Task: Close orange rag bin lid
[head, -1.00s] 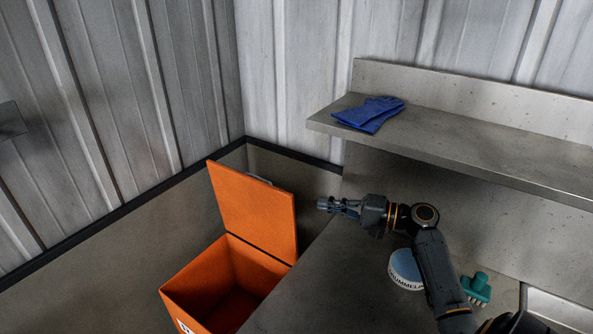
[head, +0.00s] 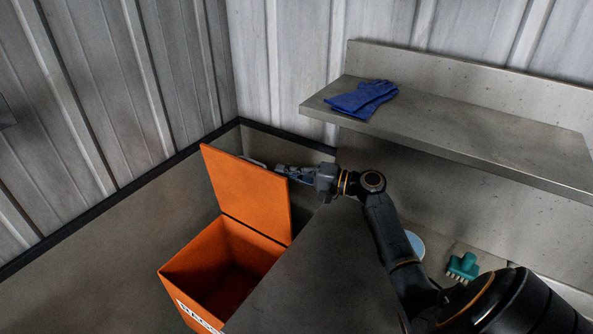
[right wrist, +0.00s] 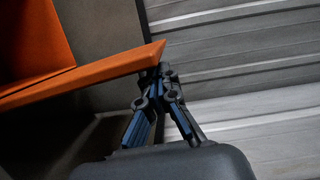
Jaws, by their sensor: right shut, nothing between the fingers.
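The orange rag bin (head: 240,262) stands on the floor left of the counter. Its orange lid (head: 246,190) is open and stands nearly upright at the back, and the bin looks empty. A pale handle (head: 252,160) shows behind the lid's top edge. My right gripper (head: 284,171) is shut and empty at the lid's right edge, partly behind it. In the right wrist view the lid's edge (right wrist: 90,78) passes just over the fingertips (right wrist: 160,75); I cannot tell whether they touch. My left gripper is not in view.
The counter (head: 310,280) lies right of the bin, with a blue-white round container (head: 415,243) and a green brush (head: 463,266) on it. A shelf (head: 450,128) above holds blue gloves (head: 362,98). Corrugated walls close off the back and left.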

